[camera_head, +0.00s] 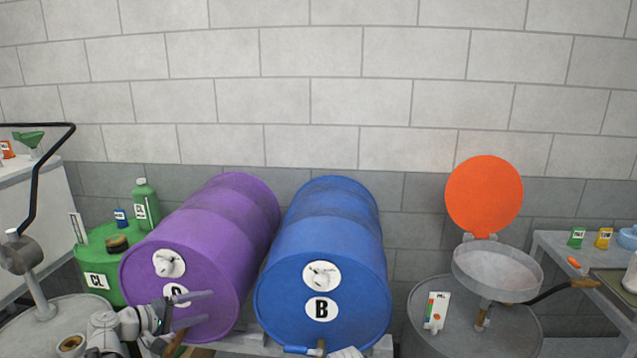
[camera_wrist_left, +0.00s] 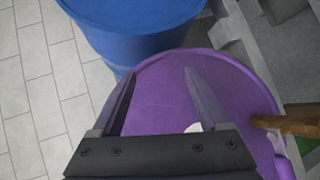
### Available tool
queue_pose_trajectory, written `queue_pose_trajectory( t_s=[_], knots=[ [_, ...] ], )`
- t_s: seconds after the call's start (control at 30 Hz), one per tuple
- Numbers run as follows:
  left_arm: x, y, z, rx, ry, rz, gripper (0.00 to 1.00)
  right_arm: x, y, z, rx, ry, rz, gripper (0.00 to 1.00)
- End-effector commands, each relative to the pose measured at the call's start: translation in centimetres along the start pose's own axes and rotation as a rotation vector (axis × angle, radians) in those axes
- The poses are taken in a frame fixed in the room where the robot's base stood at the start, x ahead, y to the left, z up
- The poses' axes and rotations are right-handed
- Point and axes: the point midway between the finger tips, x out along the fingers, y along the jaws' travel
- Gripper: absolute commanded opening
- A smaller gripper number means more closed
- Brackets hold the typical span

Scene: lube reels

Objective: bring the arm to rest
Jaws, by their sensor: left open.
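My left gripper (camera_head: 208,306) is at the lower left in the head view, in front of the purple drum (camera_head: 218,215). Its two fingers are apart and nothing is between them. In the left wrist view my left gripper (camera_wrist_left: 160,73) is open over the end of the purple drum (camera_wrist_left: 165,105), with the blue drum (camera_wrist_left: 130,25) beyond. I cannot tell whether the fingers touch the purple drum. Part of the drum's round label is hidden behind a finger.
The blue drum (camera_head: 325,255) marked B lies beside the purple one. A green drum (camera_head: 105,245) stands at left. A round-topped drum (camera_head: 460,335) with a metal pan (camera_head: 497,270) and an orange disc (camera_head: 484,195) stands at right. A side table (camera_head: 560,250) holds small packs.

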Motion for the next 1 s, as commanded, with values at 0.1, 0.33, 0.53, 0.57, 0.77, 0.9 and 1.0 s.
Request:
queue_pose_trajectory(
  t_s=[0.1,0.33,0.53,0.57,0.77,0.9,1.0],
  knots=[
    [5.2,-1.0,7.8,0.096,-0.174,-0.171,0.78,-0.6,0.1,0.0,0.0,0.0,0.0,0.5],
    [9.4,-4.5,20.5,0.325,-0.462,-0.515,0.78,-1.4,0.1,0.1,0.0,0.0,0.0,0.5],
    [8.9,-7.0,28.7,0.567,-0.65,-0.806,0.78,-2.0,0.2,0.1,0.0,0.0,0.0,0.5],
    [8.6,-7.3,29.6,0.604,-0.671,-0.847,0.78,-2.1,0.2,0.1,0.0,0.0,0.0,0.5],
    [6.6,-8.2,33.2,0.817,-0.755,-1.064,0.78,-2.5,0.2,0.1,0.0,0.0,0.0,0.5],
    [5.7,-8.2,34.1,0.903,-0.771,-1.146,0.78,-2.7,0.2,0.2,0.0,0.0,0.0,0.5],
    [5.4,-8.2,34.2,0.93,-0.774,-1.174,0.78,-2.7,0.2,0.2,0.0,0.0,0.0,0.5]
  ],
)
